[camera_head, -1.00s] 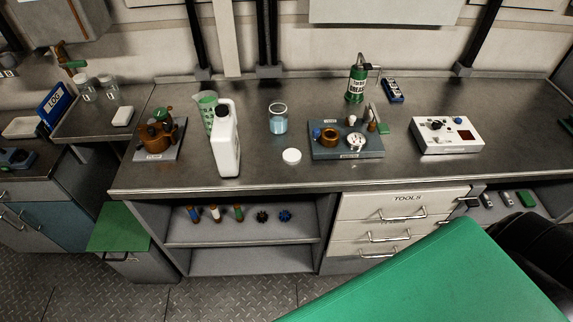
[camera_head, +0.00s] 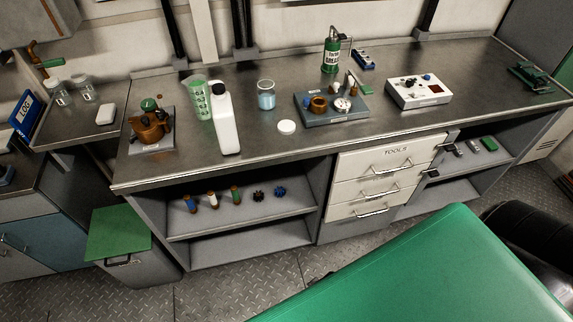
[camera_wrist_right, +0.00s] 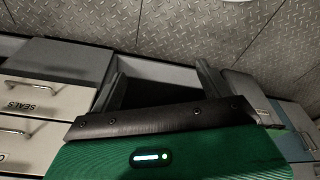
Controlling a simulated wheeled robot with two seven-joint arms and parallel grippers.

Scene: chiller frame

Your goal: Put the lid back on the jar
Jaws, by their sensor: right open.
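The jar (camera_head: 266,96) is a small clear glass one with bluish contents. It stands upright and uncovered on the metal bench in the head view. The lid (camera_head: 287,127) is a white round disc lying flat on the bench, in front of the jar and slightly to its right, apart from it. My right gripper (camera_wrist_right: 160,85) shows in the right wrist view as two dark fingers, apart and empty, with floor and cabinets beyond. It is not near the jar or lid. My left gripper is in no view.
A white bottle (camera_head: 224,122) and a green beaker (camera_head: 197,100) stand left of the jar. A grey fixture plate (camera_head: 330,119) with parts lies to its right. The bench front before the lid is clear. Drawers (camera_head: 380,173) and shelves are below.

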